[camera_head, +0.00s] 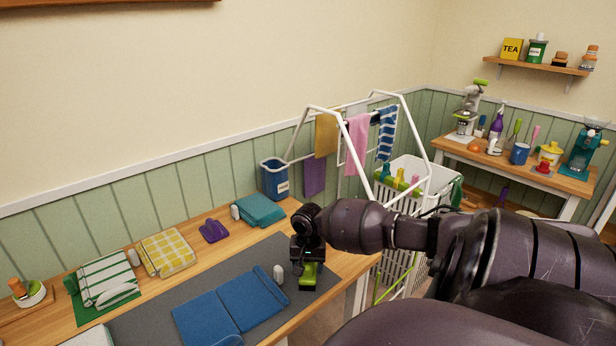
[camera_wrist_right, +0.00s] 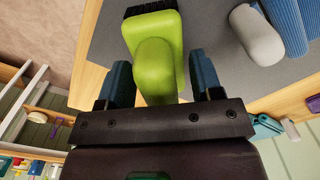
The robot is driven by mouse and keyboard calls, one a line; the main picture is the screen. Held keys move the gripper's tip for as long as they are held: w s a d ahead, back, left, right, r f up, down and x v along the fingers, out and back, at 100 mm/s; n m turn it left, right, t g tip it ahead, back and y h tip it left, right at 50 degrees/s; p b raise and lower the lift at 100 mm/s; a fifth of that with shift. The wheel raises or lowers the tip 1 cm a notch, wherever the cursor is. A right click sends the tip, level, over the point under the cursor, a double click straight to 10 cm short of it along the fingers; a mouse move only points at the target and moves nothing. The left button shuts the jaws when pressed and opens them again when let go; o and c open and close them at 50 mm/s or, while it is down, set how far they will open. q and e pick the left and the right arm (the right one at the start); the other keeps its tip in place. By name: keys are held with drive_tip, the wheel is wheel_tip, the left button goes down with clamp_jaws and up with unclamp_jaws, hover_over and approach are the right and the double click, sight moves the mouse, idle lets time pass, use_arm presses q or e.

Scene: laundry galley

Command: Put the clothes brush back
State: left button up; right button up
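The clothes brush, lime green with black bristles, sits at the right end of the grey mat, below my right gripper (camera_head: 308,258) in the head view; its green part (camera_head: 308,276) shows under the fingers. In the right wrist view the brush (camera_wrist_right: 155,38) has its rounded handle between the two dark blue fingers of the right gripper (camera_wrist_right: 162,82). A narrow gap shows between the handle and the right-hand finger, so the gripper looks open around it. Contact on the other side is unclear. My left gripper is not in view.
The grey mat (camera_head: 135,322) holds a folded blue cloth (camera_head: 210,312) and a small grey-white object (camera_head: 278,274) close beside the brush. A teal folded cloth (camera_head: 260,210) and blue bin (camera_head: 274,180) stand behind. A white drying rack (camera_head: 352,150) and laundry basket (camera_head: 405,172) stand right of the table.

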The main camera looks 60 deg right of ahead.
drive_tip(key=shift+o, duration=1.2)
drive_tip(key=shift+r, duration=0.15)
wheel_tip(320, 180, up, 12)
drive_tip(key=shift+f+p, duration=0.1)
drive_tip(key=shift+p, duration=0.9)
